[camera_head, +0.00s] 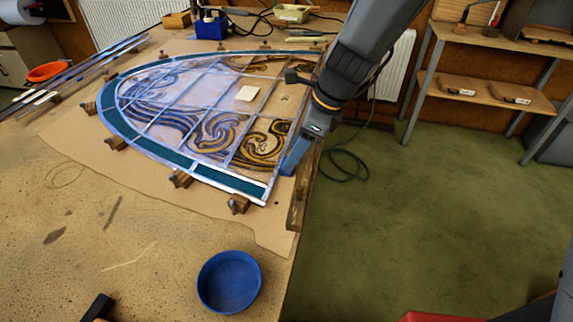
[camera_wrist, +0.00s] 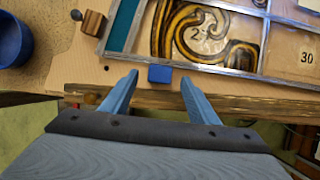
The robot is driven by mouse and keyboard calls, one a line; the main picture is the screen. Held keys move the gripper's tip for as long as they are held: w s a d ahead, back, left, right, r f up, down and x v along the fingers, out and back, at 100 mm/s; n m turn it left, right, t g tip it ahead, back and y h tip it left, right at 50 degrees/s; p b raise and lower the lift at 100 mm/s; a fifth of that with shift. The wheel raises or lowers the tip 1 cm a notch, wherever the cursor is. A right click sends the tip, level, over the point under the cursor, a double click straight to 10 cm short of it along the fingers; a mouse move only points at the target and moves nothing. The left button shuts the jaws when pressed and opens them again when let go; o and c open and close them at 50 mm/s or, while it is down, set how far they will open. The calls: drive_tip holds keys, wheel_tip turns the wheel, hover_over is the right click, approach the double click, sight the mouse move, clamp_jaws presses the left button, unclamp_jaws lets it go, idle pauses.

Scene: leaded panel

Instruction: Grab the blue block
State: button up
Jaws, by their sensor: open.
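The small blue block (camera_wrist: 160,73) lies at the wooden edge beside the leaded panel (camera_head: 262,187), against or very near its metal border. My gripper (camera_wrist: 159,84) is open in the wrist view. Its two light blue fingers are apart, one on each side of the block, with gaps on both sides. I cannot tell from this view how high the fingertips are above the block. In the head view my gripper (camera_head: 294,158) is at the panel's right edge. There the block cannot be told apart from the blue fingers.
A blue bowl (camera_head: 229,282) stands on the bench near its front right edge. Wooden blocks (camera_head: 181,179) line the panel's curved border. A wooden rail (camera_head: 298,200) runs along the bench's right edge. A shelf (camera_head: 482,88) stands behind.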

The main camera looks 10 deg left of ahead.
drive_tip(key=shift+x, duration=1.45)
drive_tip(key=c, duration=1.1)
